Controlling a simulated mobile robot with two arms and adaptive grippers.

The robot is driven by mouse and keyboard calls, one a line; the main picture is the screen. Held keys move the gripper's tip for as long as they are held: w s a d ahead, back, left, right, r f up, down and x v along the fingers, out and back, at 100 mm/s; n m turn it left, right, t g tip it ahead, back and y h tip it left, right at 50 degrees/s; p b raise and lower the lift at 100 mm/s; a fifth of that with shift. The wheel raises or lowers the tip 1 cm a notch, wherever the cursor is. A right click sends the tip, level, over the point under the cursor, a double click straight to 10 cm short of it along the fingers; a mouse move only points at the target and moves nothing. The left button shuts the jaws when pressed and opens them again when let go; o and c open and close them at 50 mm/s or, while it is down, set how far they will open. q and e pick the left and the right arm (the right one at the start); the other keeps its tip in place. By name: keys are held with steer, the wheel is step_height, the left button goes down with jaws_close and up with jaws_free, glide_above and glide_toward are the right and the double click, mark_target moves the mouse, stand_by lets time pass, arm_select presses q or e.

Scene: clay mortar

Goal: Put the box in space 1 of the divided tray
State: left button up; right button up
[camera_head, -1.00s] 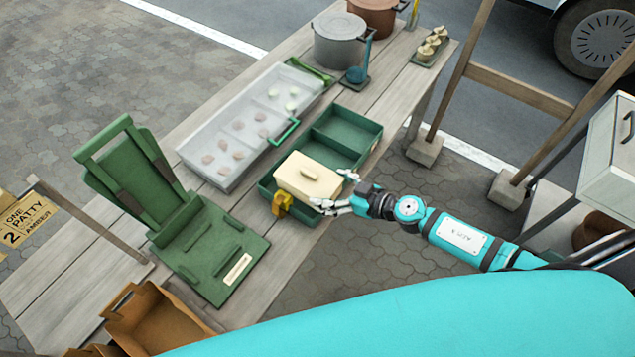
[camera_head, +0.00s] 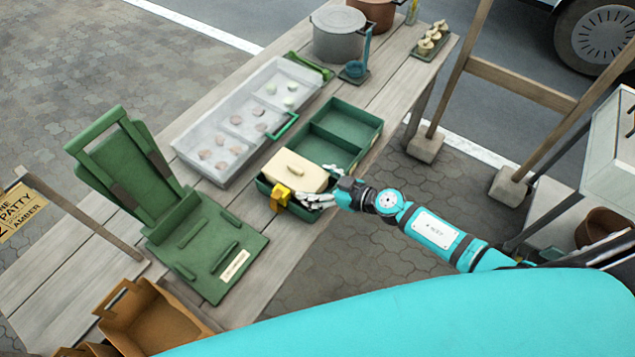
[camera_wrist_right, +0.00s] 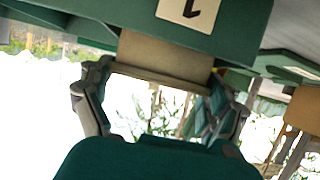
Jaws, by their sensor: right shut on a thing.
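My left gripper is out of view.
The tray's farther compartments are empty. A yellow clip (camera_head: 280,196) is at the tray's near end. A clear lidded container (camera_head: 240,125) lies behind, a green stand (camera_head: 190,225) at left, and a grey pot (camera_head: 339,35) at the back. Wooden posts (camera_head: 460,70) stand at right.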

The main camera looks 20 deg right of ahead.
steer(key=shift+f, duration=0.45)
steer(key=o, duration=0.9)
steer(key=shift+c, duration=0.2)
steer(key=shift+r, duration=0.1)
steer(key=shift+r, duration=0.3)
steer(key=v, duration=1.2)
steer(key=shift+r, duration=0.35)
